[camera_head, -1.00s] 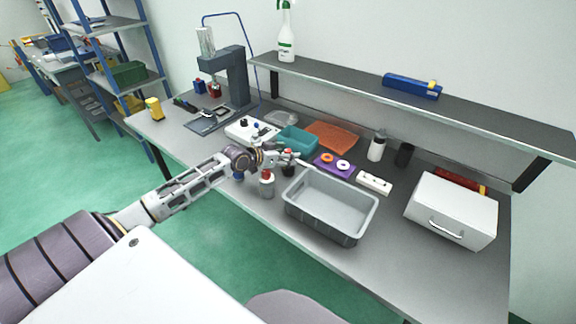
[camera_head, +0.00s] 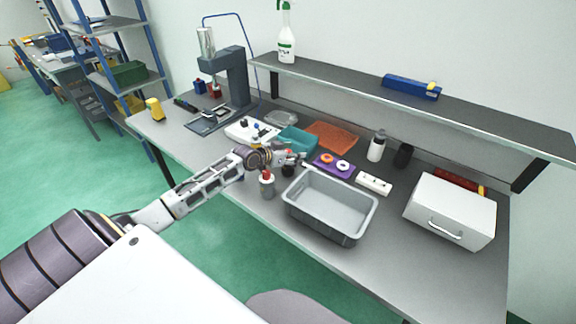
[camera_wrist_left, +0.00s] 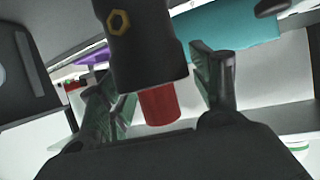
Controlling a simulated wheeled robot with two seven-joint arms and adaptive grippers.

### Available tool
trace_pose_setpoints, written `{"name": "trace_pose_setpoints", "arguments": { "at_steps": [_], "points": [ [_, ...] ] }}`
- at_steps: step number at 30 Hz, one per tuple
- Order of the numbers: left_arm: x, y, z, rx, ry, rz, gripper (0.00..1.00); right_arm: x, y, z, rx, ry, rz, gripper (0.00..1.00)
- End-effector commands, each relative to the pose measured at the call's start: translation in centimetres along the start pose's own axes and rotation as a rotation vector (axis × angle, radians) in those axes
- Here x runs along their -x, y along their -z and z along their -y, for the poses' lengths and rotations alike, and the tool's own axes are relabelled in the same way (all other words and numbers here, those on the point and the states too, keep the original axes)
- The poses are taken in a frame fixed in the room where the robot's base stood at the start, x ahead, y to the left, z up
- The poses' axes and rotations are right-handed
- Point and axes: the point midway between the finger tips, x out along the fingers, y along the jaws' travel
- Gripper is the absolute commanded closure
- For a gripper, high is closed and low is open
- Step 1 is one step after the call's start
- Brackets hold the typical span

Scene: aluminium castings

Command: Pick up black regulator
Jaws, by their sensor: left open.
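The black regulator (camera_wrist_left: 145,45) is a dark cylinder with a brass hex fitting and a red end. In the left wrist view it lies between the two fingers of my left gripper (camera_wrist_left: 158,72), with a visible gap to the right finger. In the head view the regulator (camera_head: 288,171) is small and partly hidden, just left of the grey bin. My left gripper (camera_head: 292,158) is open at its top. Contact cannot be told. My right gripper does not show.
The grey bin (camera_head: 333,234) is close on the right. A teal tray (camera_head: 297,139) and a purple block (camera_head: 325,165) lie behind. The front right of the table is clear.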

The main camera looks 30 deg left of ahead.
Motion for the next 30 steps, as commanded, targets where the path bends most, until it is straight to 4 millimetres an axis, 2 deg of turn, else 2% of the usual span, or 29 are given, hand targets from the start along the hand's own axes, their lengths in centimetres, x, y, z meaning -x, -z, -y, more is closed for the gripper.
{"name": "trace_pose_setpoints", "arguments": {
  "at_steps": [6,21,30],
  "points": [
    [-0.89,0.05,-0.06,0.0,0.0,0.0,0.36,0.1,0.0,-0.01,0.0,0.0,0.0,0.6],
    [-0.94,0.01,-0.08,-0.001,-0.001,0.0,0.36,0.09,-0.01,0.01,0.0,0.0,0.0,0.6],
    [-0.94,0.0,-0.07,-0.001,-0.001,0.0,0.74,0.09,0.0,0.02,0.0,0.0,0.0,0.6]
  ]
}}
